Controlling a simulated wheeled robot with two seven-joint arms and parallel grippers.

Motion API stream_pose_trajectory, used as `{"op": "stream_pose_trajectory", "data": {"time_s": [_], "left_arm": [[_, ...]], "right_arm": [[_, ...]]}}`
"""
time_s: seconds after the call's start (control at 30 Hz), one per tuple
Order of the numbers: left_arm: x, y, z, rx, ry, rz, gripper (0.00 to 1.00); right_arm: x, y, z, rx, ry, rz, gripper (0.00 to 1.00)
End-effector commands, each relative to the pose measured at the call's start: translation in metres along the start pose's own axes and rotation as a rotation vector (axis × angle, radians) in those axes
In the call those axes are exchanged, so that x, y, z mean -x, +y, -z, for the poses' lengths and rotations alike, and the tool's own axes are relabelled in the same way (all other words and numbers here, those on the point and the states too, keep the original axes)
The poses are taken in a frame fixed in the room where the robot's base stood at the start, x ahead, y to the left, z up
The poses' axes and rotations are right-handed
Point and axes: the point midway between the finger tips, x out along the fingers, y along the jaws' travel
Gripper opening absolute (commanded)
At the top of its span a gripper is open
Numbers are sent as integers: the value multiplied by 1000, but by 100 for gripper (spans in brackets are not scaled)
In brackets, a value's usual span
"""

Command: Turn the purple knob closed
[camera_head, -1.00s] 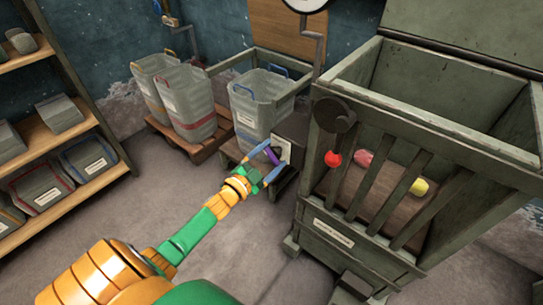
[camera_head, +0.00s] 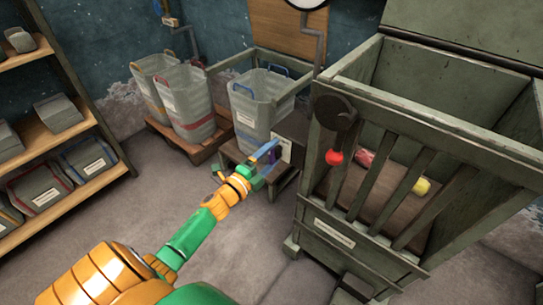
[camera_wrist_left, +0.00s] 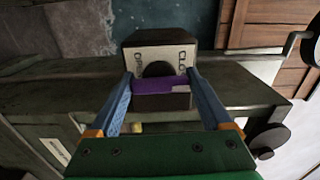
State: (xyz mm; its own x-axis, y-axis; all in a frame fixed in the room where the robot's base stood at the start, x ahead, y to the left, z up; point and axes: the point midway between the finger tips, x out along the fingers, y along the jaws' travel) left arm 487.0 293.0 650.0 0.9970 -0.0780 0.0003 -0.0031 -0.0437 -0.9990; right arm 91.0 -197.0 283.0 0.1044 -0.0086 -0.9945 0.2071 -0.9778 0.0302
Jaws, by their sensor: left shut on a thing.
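The purple knob (camera_wrist_left: 160,86) is a flat bar on a dark round hub, on the pale face of a dark box (camera_wrist_left: 160,55). Lettering is partly visible there: an "O" at left and "CLO" at right. My left gripper (camera_wrist_left: 160,92) has its blue fingers at the two ends of the bar and is shut on it. In the head view, the left gripper (camera_head: 270,158) reaches the box beside the bin, and the fingers largely cover the knob (camera_head: 272,156). My right gripper is not in view.
A grey bin (camera_head: 250,110) is behind the box, with two more bins on a pallet. Shelves (camera_head: 70,130) stand at left. The floor between is clear.

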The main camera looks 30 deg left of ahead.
Motion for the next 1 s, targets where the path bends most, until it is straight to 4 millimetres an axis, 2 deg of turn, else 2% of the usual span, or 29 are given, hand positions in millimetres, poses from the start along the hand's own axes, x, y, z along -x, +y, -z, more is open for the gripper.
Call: {"op": "stream_pose_trajectory", "data": {"time_s": [0.67, 0.7, 0.73, 0.77, 1.0], "left_arm": [[1, 2, 0, -62, 0, -5, 27], [1, 2, 0, -62, 0, -5, 85], [1, 2, 0, -62, 0, -5, 93], [1, 2, 0, -62, 0, -5, 100], [2, 1, 0, -60, 0, -3, 100]], "right_arm": [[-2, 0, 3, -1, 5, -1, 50], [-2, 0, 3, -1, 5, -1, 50], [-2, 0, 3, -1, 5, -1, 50], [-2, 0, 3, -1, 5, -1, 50], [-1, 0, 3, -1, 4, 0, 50]]}}
